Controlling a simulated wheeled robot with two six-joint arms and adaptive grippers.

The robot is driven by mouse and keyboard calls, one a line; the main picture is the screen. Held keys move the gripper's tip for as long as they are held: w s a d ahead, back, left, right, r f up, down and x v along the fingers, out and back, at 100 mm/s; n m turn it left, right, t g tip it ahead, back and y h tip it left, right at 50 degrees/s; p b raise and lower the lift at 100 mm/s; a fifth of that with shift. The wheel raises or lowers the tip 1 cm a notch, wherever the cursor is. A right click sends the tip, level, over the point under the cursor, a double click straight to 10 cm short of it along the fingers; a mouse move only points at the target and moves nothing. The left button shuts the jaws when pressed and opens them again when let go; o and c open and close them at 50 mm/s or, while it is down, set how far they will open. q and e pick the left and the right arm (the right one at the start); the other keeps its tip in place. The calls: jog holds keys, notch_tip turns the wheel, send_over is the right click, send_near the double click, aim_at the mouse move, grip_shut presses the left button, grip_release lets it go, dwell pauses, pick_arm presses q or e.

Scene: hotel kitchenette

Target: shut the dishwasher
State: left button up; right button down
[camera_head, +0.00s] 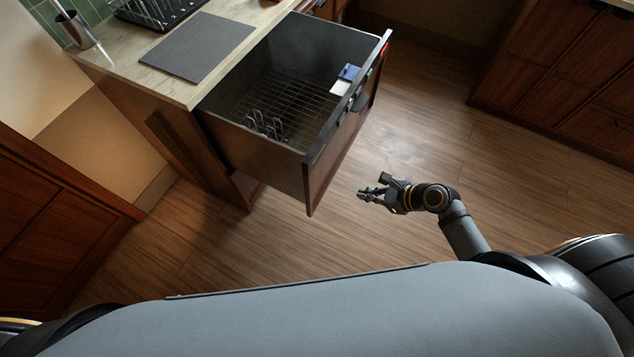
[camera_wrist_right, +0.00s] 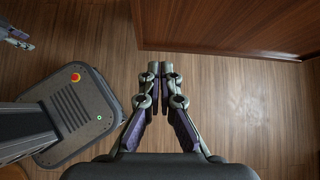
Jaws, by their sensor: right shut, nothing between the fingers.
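The dishwasher is a drawer type, pulled out from under the counter, with its wooden front panel (camera_head: 345,140) facing right and its grey tub (camera_head: 250,95) open on top. A wire rack lies in the tub. My right gripper (camera_head: 368,193) is shut and empty, in front of the panel and apart from it. In the right wrist view its fingertips (camera_wrist_right: 160,68) are together below a wooden panel (camera_wrist_right: 240,25), which looks like the drawer front. What seems to be my left gripper (camera_wrist_right: 15,38) shows at the left edge there, too small to read.
The counter (camera_head: 125,62) holds a grey mat (camera_head: 197,46), a dark rack (camera_head: 158,8) and a metal cup (camera_head: 75,28). Wooden cabinets stand at the left (camera_head: 45,225) and upper right (camera_head: 560,70). The wooden floor (camera_head: 430,150) right of the drawer is clear.

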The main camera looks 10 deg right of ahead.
jog(key=a+r, duration=0.2)
send_near(316, 185)
jog(key=shift+y, duration=0.3)
jog(key=shift+d+f+b+x, duration=0.1)
jog(key=shift+d+b+x, duration=0.1)
jog(key=shift+x, duration=1.3)
jog(key=shift+d+f+b+x, duration=0.1)
jog(key=shift+b+x, duration=0.1)
jog(key=shift+x, duration=1.35)
jog(key=shift+w, duration=0.15)
